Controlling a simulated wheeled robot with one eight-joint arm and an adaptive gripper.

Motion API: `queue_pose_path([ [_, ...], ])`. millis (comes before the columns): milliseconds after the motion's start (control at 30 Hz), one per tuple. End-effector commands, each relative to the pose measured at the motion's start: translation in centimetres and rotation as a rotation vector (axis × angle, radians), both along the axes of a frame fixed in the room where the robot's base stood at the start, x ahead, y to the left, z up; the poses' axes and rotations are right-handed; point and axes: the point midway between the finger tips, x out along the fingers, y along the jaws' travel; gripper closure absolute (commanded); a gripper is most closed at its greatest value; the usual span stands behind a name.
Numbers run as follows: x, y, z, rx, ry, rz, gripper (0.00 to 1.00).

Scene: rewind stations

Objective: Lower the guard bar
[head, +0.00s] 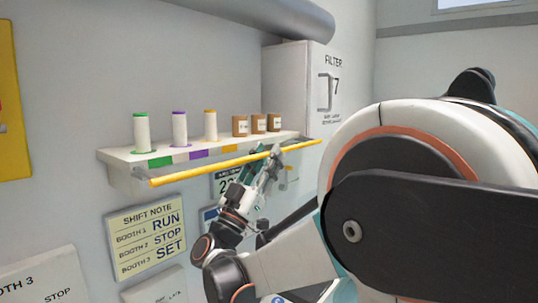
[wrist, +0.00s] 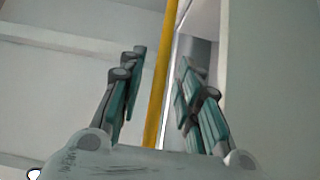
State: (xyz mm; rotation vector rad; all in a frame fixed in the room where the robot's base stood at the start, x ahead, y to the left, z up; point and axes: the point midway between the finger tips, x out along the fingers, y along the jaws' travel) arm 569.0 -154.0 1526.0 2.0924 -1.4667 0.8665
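The guard bar (head: 205,169) is a long yellow bar across the front of a white wall shelf, a little below the shelf's front edge and rising to the right in the head view. My gripper (head: 268,163) is at the right part of the bar, reaching up from below. In the wrist view the bar (wrist: 158,85) runs between the two teal fingers of my gripper (wrist: 162,58). The fingers are apart, with a gap on each side of the bar. I cannot tell how deep the bar sits between them.
The shelf (head: 118,155) carries three white spools with coloured ends and three brown jars. A white filter box (head: 290,85) stands at its right end. A shift note (head: 146,237) and other signs are on the wall below. A grey pipe (head: 270,14) runs above.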

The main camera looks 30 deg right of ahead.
Motion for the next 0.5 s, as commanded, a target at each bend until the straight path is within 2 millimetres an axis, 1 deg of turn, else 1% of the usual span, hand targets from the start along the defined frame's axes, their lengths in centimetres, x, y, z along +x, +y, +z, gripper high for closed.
queue_pose_path([
  [100,0.19,-0.63,0.66,0.000,-0.001,-0.001,0.69],
  [200,0.27,-0.86,0.91,0.000,-0.001,-0.001,0.69],
  [467,0.29,-0.89,0.95,0.000,-0.001,0.001,0.69],
  [500,0.30,-0.88,0.95,0.000,-0.001,0.001,0.78],
])
